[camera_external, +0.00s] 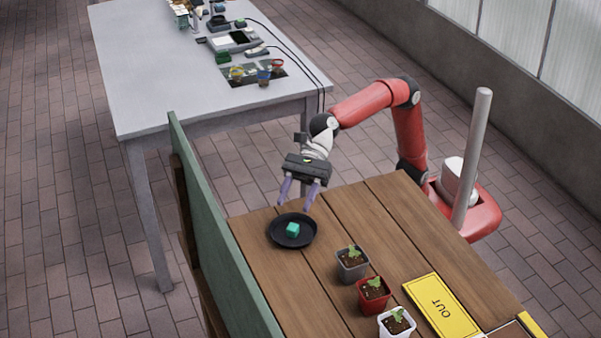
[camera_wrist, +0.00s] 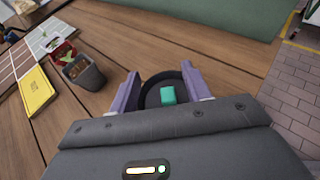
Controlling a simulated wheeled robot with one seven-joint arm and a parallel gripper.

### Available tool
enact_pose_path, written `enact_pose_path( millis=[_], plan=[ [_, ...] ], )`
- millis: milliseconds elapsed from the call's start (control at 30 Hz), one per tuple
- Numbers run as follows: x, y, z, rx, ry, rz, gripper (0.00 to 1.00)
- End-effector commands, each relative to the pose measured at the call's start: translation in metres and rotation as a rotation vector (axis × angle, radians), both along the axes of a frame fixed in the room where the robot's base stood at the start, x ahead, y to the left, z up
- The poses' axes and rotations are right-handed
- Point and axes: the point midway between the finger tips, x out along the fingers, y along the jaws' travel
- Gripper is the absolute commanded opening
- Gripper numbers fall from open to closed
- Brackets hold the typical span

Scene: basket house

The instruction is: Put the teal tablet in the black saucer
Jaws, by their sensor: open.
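The teal tablet (camera_external: 292,230) is a small block lying in the black saucer (camera_external: 274,239), near its middle. The saucer rests on the wooden table close to its left end. My gripper (camera_external: 297,201) is open and empty, just above and behind the saucer in the external view. In the wrist view the teal tablet (camera_wrist: 168,95) shows between the two purple fingers, apart from both. The black saucer (camera_wrist: 158,78) lies below the fingers, which hide its sides.
Small plant pots, grey (camera_external: 352,266), red (camera_external: 372,295) and white (camera_external: 396,324), stand on the wooden table (camera_external: 310,300). A yellow OUT sign (camera_external: 441,305) lies beside them. A green panel (camera_external: 225,240) edges the table. A grey table (camera_external: 150,65) with equipment stands behind.

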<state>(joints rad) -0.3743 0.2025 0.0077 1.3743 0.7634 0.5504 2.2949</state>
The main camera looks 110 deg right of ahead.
Motion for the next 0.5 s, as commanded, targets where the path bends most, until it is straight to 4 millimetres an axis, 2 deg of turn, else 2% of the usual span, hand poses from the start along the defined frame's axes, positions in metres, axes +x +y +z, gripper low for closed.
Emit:
enact_pose_path(
  millis=[167,267,367,500],
  plan=[
    [0.000,-0.001,-0.002,-0.004,-0.003,0.001,0.48],
    [-0.007,-0.011,-0.001,-0.063,-0.038,0.019,0.48],
    [-0.027,-0.039,-0.001,-0.228,-0.128,0.074,0.48],
    [-0.076,-0.098,-0.013,-0.609,-0.309,0.235,0.48]
  ],
)
